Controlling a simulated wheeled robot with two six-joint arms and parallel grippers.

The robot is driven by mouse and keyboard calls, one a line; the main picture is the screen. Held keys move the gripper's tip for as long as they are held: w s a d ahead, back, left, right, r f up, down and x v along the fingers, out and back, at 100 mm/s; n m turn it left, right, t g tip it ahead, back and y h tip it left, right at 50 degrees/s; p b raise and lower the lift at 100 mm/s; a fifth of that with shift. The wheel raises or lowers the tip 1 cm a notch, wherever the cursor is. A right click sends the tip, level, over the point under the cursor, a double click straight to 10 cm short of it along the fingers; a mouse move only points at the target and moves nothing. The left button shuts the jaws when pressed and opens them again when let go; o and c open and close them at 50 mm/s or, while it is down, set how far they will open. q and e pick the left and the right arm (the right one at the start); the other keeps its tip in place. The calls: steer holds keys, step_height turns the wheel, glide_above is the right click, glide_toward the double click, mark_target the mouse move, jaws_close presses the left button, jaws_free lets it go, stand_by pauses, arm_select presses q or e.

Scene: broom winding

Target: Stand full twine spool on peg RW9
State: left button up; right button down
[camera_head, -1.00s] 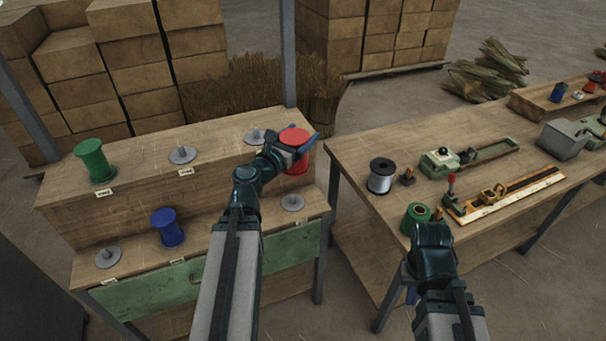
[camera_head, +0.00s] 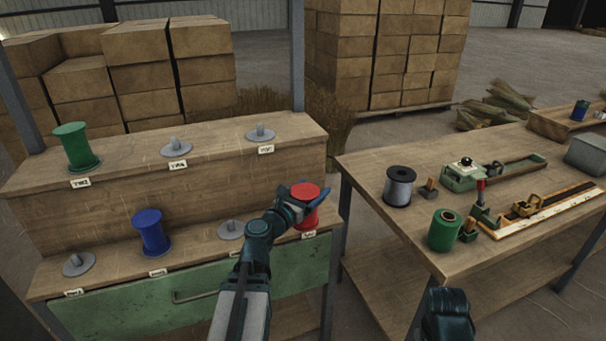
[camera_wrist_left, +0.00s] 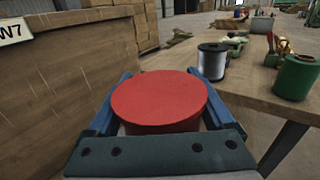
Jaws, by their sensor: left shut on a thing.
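A red spool (camera_head: 306,192) is held in my left gripper (camera_head: 304,195), whose blue fingers are on either side of it. It is about upright at the right end of the lower shelf of the stepped rack (camera_head: 110,265), above a label (camera_head: 308,235) I cannot read. The spool and gripper hide any peg there, and I cannot tell whether the spool touches the shelf. In the left wrist view the red spool's top (camera_wrist_left: 160,98) fills the middle between the fingers. My right wrist (camera_head: 447,312) is at the bottom edge; its fingers are mostly hidden.
A blue spool (camera_head: 152,232) and empty pegs (camera_head: 231,230) (camera_head: 78,264) share the lower shelf. The upper shelf has a green spool (camera_head: 76,146) and empty pegs (camera_head: 178,147) (camera_head: 260,133). The workbench (camera_head: 390,235) at right holds a grey spool (camera_head: 399,187), another green spool (camera_head: 445,230) and tools.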

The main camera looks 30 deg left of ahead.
arm_select(q)
steer(key=w+a+r+n+y+p, duration=0.1)
steer(key=w+a+y, duration=0.1)
steer(key=w+a, duration=0.5)
steer(key=shift+w+r+n+y, duration=0.35)
steer(key=shift+w+n+y, duration=0.05)
steer(key=shift+w, duration=0.15)
steer(key=shift+f, duration=0.1)
step_height(320, 180, down, 6)
steer(key=b, duration=0.5)
steer(key=shift+r, duration=0.2)
steer(key=shift+f+b, duration=0.55)
steer(key=shift+b, duration=0.2)
steer(key=o, duration=1.4)
steer(key=shift+s, duration=0.1)
steer(key=s, duration=1.1)
steer(key=shift+d, duration=0.35)
